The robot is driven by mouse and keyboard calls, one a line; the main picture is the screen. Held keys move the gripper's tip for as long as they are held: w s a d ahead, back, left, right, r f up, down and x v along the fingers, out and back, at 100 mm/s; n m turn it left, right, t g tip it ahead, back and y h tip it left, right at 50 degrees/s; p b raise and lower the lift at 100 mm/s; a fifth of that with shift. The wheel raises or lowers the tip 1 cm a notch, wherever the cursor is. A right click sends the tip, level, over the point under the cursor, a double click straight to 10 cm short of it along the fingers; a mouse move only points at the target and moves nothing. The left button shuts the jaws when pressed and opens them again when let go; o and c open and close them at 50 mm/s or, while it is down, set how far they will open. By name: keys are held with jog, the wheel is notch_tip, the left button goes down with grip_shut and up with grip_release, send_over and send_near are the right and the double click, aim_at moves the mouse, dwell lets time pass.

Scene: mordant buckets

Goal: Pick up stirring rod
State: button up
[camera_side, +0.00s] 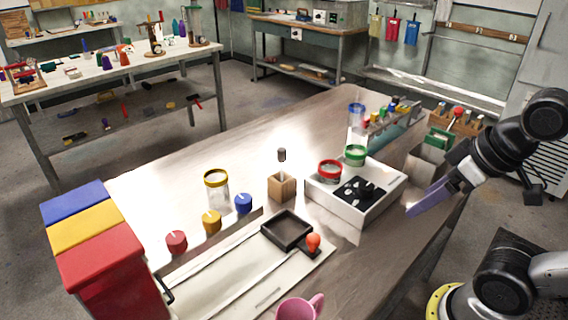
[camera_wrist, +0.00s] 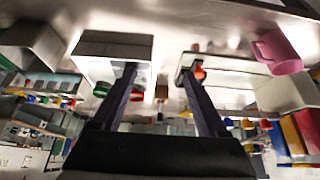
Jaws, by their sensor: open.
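The stirring rod (camera_side: 282,156) has a dark grip on a thin pale shaft and stands upright in a small wooden block (camera_side: 281,188) near the middle of the bench. The wooden block also shows small in the wrist view (camera_wrist: 161,91), between the fingers; the rod is not clear there. My gripper (camera_side: 414,210) is at the bench's right side, pointing down and left, with the white box between it and the rod. In the wrist view my gripper's two dark fingers (camera_wrist: 158,72) are spread wide with nothing between them. It is well apart from the rod.
A yellow-rimmed jar (camera_side: 217,192), several coloured knobs, a black tray (camera_side: 287,229) and a pink mug (camera_side: 298,311) surround the block. Bench behind the block is clear.

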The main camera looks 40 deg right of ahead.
dwell(0.3)
jog(key=shift+c, duration=1.1)
